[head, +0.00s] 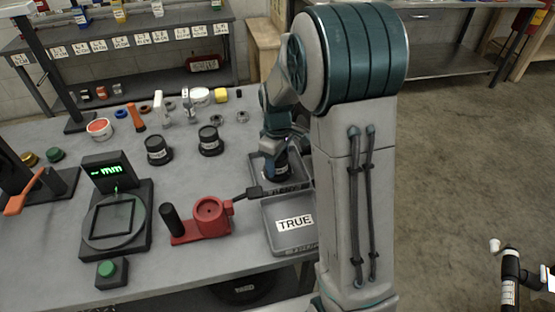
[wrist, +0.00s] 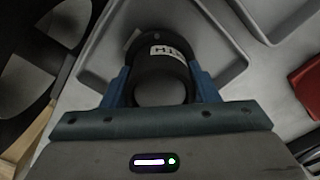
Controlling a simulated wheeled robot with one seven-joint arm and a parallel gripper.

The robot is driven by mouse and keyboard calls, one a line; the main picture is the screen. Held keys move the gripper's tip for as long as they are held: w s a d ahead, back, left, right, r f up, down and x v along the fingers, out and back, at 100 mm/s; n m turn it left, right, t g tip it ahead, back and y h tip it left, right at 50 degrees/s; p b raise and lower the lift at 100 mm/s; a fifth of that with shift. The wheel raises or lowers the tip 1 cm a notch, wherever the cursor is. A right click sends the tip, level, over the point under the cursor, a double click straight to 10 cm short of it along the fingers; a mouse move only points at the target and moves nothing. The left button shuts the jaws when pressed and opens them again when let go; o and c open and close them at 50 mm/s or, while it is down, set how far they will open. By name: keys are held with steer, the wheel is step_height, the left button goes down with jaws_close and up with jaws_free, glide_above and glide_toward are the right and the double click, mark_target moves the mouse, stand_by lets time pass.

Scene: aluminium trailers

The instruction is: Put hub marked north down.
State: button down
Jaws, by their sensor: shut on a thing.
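My gripper (wrist: 160,88) is shut on a black hub (wrist: 158,68) with a white label; the blue fingers hold its two sides. The label is only partly readable, so I cannot confirm its word. In the head view the held hub (head: 281,170) is at the back grey tray (head: 258,182), inside its outline. I cannot tell whether it touches the tray floor. Two similar black hubs with white labels stand upright on the bench, one on the left (head: 158,151) and one on the right (head: 209,141).
A grey tray labelled TRUE (head: 272,238) sits in front of the back tray. A red fixture (head: 207,216) with a black handle stands left of it. A gauge with a green display (head: 115,172) is further left. Small parts line the bench's back.

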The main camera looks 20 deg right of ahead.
steer(key=shift+f, duration=0.2)
steer(key=c, duration=0.5)
jaws_free()
steer(key=shift+r, duration=0.15)
step_height(320, 180, up, 11)
steer(key=shift+r, duration=0.2)
steer(key=shift+s+r+m+t, duration=0.15)
steer(key=shift+s+m+t, duration=0.3)
steer(key=shift+s+m, duration=2.05)
steer(key=shift+s+r+m+t, duration=0.15)
steer(key=shift+s+m+t, duration=0.4)
steer(key=shift+s, duration=3.8)
steer(key=shift+s+r+m+t, duration=0.15)
steer(key=shift+s+m+t, duration=0.25)
steer(key=shift+s+m, duration=2.1)
